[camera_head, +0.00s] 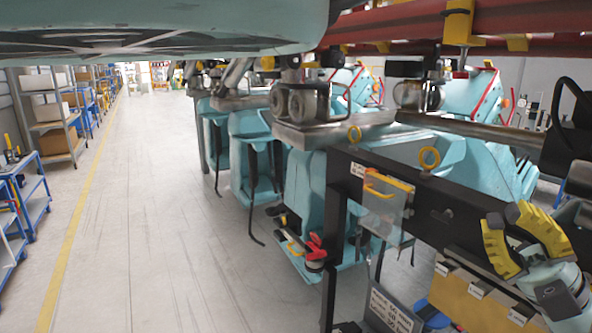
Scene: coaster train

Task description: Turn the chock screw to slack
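My gripper (503,217) is at the lower right, with black and yellow fingers on a pale teal wrist. It is in front of a dark horizontal beam. I cannot pick out the chock screw with certainty. A small red and black fitting (316,250) sits low by the teal train seats, left of the beam's post and apart from my gripper.
The teal coaster train (310,188) hangs under red track (390,28). A clear panel with a yellow handle (388,190) is on the beam. A labelled grey bin (390,312) stands below. Shelves (50,115) and a blue cart (30,205) are left; the aisle floor (150,220) is clear.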

